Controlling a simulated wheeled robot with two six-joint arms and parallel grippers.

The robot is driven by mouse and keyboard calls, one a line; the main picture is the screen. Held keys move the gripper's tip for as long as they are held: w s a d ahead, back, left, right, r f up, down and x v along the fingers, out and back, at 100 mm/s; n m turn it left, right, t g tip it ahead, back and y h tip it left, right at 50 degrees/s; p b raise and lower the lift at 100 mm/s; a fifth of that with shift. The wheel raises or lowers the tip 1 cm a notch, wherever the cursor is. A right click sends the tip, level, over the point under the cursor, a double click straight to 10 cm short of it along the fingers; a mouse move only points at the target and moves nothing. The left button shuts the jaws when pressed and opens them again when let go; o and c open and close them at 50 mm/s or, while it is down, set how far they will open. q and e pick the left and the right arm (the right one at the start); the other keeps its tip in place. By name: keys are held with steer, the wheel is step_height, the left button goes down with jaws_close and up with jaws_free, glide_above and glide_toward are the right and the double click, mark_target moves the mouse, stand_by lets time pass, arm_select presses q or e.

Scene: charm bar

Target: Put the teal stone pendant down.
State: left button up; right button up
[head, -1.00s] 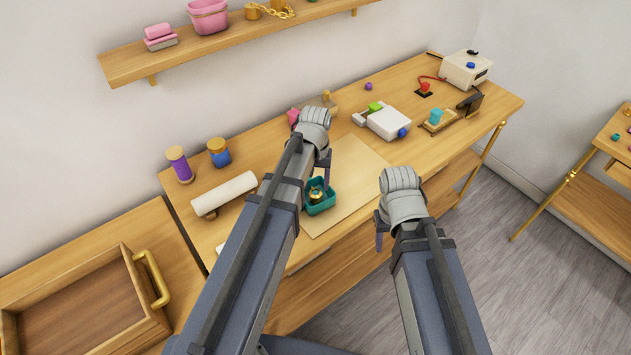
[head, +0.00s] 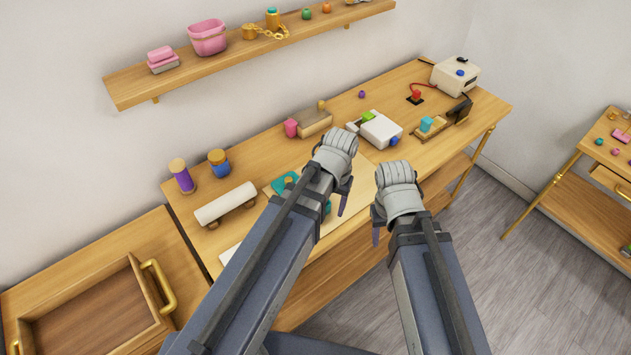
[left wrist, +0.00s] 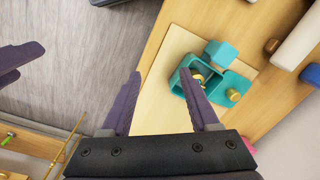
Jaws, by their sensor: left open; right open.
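A teal open box (left wrist: 184,84) lies on the cream mat in the left wrist view, with a small gold and dark piece (left wrist: 199,79) in it. Beside it are a lighter teal block (left wrist: 221,53) and a teal piece with a gold knob (left wrist: 242,82). I cannot tell for sure which is the teal stone pendant. My left gripper (head: 335,203) is open and empty beside the box; its fingers (left wrist: 163,98) also show in the left wrist view. My right gripper (head: 378,226) is open near the table's front edge. My left arm hides part of the box in the head view.
A white roll (head: 225,203) and two spools stand at the left of the table. A white device (head: 380,129) and a wooden stand with a teal block (head: 426,124) are at the right. An open wooden drawer (head: 95,310) lies at lower left. The mat's right part is clear.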

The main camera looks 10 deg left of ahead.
arm_select(q)
steer(key=s+d+m, duration=0.2)
steer(key=s+d, duration=0.1)
steer(key=s, duration=0.3)
steer(key=shift+d, duration=0.15)
